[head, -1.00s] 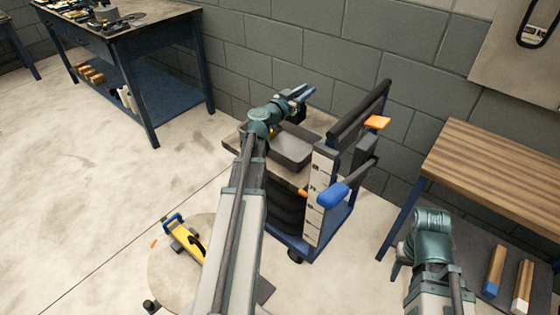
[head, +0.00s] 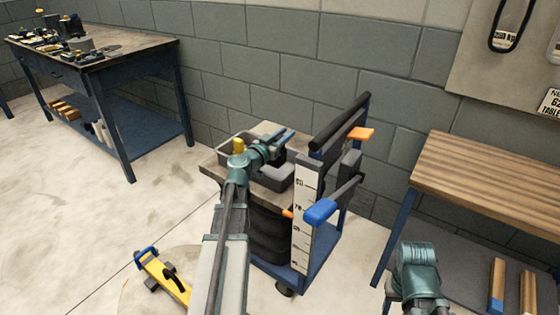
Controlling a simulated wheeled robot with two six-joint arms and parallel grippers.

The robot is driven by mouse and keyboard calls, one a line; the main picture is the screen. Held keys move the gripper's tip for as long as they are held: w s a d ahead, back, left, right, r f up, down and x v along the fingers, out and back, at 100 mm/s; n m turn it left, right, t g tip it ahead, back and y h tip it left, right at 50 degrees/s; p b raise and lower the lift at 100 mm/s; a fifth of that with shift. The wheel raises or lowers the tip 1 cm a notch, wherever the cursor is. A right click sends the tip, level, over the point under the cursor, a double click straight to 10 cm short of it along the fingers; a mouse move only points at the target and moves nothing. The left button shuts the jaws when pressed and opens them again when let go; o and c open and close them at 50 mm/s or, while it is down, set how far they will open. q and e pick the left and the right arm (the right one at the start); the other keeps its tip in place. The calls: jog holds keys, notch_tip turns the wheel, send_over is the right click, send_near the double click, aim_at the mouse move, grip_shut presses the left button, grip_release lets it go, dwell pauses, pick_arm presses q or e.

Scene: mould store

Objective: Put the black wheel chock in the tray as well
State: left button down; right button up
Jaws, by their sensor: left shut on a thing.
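The grey tray (head: 274,181) stands on the wooden top of a blue cart, partly hidden by my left arm. My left gripper (head: 284,138) is over the far part of the tray. It is shut on the black wheel chock (head: 278,156), which shows only as a small dark shape just below the fingers. I cannot tell whether the chock touches the tray floor. A yellow thing (head: 239,146) shows at the tray's left part, beside my wrist. My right gripper (head: 391,291) is low at the bottom right, mostly hidden behind its own arm.
The cart (head: 329,243) has an upright black handle bar, a white scale plate and blue and orange knobs close right of my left arm. A wooden bench (head: 500,185) stands at right, a dark workbench (head: 110,52) at far left. A yellow tool (head: 165,277) lies low at left.

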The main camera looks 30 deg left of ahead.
aim_at(285, 152)
pick_arm(q)
jog(key=shift+f+b, duration=3.2)
jog(key=shift+f, duration=0.65)
jog(key=shift+r, duration=0.15)
jog(key=c, duration=0.7)
grip_release()
jog(key=s, duration=0.8)
jog(key=s+a, duration=0.1)
jog(key=s, duration=0.3)
jog(key=shift+s, duration=0.1)
